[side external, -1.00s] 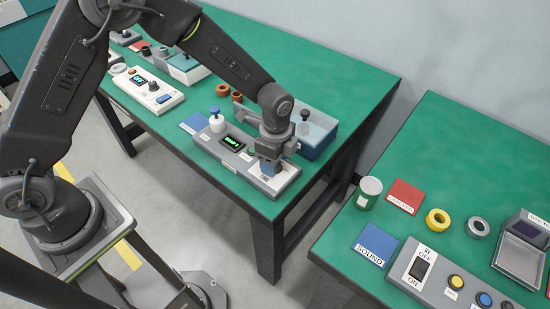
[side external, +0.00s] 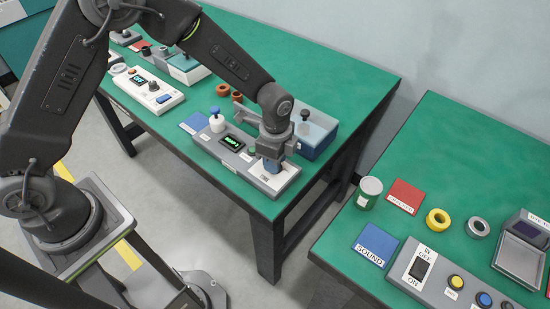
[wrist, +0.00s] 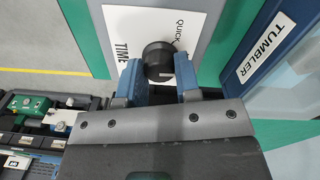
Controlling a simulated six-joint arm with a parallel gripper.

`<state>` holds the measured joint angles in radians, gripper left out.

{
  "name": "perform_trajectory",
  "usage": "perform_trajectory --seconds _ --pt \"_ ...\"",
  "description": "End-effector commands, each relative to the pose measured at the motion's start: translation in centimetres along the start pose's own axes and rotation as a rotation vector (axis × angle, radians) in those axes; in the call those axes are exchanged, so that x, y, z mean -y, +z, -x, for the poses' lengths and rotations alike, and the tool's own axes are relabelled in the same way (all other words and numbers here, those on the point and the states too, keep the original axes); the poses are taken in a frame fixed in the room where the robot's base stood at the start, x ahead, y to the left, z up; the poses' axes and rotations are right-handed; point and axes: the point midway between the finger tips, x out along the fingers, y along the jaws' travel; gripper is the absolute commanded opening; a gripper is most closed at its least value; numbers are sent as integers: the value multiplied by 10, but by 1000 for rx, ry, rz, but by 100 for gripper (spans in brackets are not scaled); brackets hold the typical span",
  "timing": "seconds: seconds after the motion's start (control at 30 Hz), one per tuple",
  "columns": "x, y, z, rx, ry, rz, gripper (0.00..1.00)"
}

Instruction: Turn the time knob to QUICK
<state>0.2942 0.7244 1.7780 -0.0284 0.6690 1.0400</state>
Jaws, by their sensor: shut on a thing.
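The dark round time knob (wrist: 158,58) stands on a white plate (wrist: 130,22) marked TIME and QUICK in the wrist view. The QUICK label (wrist: 179,29) lies above and right of the knob. My gripper (wrist: 160,72) is shut on the knob, one blue finger on each side. A small light mark shows on the knob's lower part; I cannot tell which setting it points to. In the side view my gripper (side external: 271,167) is at the right end of the grey control box (side external: 212,147) and hides the knob. The box's display (side external: 233,142) glows green.
A blue box with a clear lid (side external: 318,138) stands close behind my gripper; its TUMBLER label (wrist: 266,48) shows in the wrist view. A second green table (side external: 330,230) holds other items.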

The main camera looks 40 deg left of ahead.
Motion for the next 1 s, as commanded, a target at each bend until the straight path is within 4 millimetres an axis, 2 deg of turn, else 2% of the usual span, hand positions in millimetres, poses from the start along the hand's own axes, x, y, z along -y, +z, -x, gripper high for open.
perform_trajectory --seconds 1.0 --pt "0 0 1 -32 0 841 7"
